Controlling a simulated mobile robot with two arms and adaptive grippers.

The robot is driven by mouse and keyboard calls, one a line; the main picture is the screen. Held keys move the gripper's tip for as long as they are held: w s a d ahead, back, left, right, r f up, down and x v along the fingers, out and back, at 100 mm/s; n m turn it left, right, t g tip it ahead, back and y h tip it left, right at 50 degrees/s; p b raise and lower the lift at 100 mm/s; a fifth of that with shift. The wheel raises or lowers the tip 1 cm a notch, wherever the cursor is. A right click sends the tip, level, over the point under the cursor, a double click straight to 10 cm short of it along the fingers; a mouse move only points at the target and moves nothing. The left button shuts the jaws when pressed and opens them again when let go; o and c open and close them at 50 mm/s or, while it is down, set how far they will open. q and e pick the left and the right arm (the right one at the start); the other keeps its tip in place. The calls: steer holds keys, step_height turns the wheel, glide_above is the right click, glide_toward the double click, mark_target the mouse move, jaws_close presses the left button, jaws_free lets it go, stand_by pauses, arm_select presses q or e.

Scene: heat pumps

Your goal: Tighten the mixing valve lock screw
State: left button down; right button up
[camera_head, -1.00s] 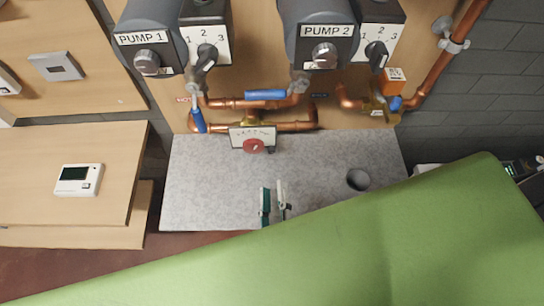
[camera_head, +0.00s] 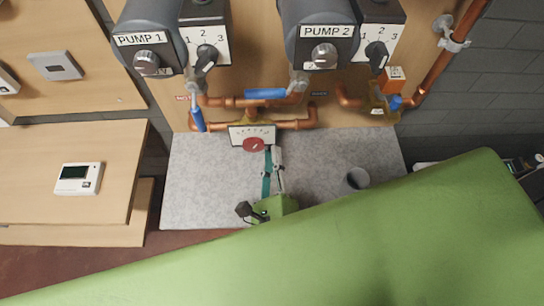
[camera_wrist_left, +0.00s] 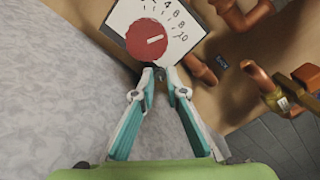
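The mixing valve has a white dial plate (camera_head: 237,131) with a red round knob (camera_head: 253,144), set on the copper pipe below the pumps. The red knob also shows large in the left wrist view (camera_wrist_left: 148,39). My left gripper (camera_head: 272,150) has teal and grey fingers, with its tips at the lower right edge of the knob. In the wrist view the tips (camera_wrist_left: 160,72) are close together just below the knob and plate. I cannot tell whether they touch each other or hold anything. The lock screw cannot be made out. My right gripper is not in view.
Pump 1 (camera_head: 148,37) and pump 2 (camera_head: 322,35) hang above. Blue-handled valves (camera_head: 265,94) and copper pipes (camera_head: 296,125) surround the dial. A grey speckled surface (camera_head: 200,185) lies below, with a grey cup-like cylinder (camera_head: 357,179). My green arm covers the lower part.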

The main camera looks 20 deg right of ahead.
arm_select(q)
steer(key=shift+m+p, duration=0.45)
steer(key=shift+m, duration=1.05)
steer(key=c, duration=2)
jaws_free()
steer(key=shift+s, duration=0.1)
steer(key=v, duration=1.2)
